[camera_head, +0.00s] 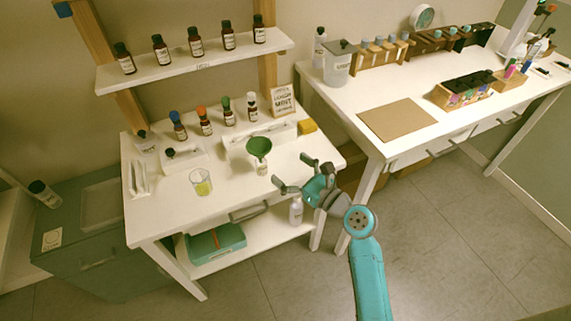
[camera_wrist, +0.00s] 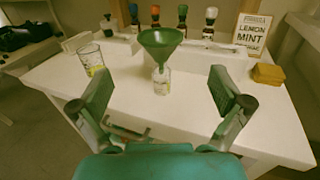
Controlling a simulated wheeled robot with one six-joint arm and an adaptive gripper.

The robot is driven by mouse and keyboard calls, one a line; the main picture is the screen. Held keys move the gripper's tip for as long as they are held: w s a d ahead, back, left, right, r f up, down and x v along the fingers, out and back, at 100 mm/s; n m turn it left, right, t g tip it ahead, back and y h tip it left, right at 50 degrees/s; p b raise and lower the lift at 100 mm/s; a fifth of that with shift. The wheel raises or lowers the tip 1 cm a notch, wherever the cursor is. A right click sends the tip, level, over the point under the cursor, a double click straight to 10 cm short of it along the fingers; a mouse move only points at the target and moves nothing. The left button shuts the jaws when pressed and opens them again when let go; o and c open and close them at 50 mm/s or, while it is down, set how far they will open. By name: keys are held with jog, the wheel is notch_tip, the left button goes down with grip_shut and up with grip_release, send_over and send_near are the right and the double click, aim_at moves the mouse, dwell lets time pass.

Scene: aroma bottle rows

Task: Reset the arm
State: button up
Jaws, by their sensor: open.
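My gripper (camera_head: 294,174) is at the end of my teal arm, near the front right edge of the white bench (camera_head: 165,213). Its fingers are spread wide with nothing between them, as the wrist view (camera_wrist: 164,98) also shows. A green funnel (camera_head: 259,147) sits on top of a small clear bottle (camera_head: 262,168) with a label. In the wrist view the funnel (camera_wrist: 161,43) and the bottle (camera_wrist: 161,80) stand upright ahead of the fingers, apart from them. A glass (camera_head: 202,184) with some yellow liquid stands to their left.
Several dropper bottles with coloured caps (camera_head: 204,121) stand at the bench's back beside a lemon mint sign (camera_head: 284,101). A yellow block (camera_head: 307,126) lies at the right. Dark bottles (camera_head: 195,42) line the shelf above. A second table (camera_head: 345,95) stands right; floor (camera_head: 440,230) is clear.

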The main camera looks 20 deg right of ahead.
dwell(0.4)
jog(key=s+a+f+n+g+h, duration=0.1)
jog(key=s+f+n+h, duration=0.1)
jog(key=s+f+n, duration=0.35)
jog(key=s+a+f+n+h, duration=0.1)
jog(key=s+f+n+h, duration=0.15)
jog(key=s, duration=0.65)
jog(key=s+a+f+n+g+h, duration=0.1)
jog(key=s+f+n+h, duration=0.1)
jog(key=s+f+n, duration=0.45)
jog(key=s+r+n, duration=0.5)
jog(key=s+n, duration=0.3)
jog(key=s, duration=0.2)
jog(key=s+a+r+n, duration=0.1)
jog(key=s+r+n, duration=0.4)
jog(key=s+n, duration=0.4)
jog(key=shift+v, duration=1.2)
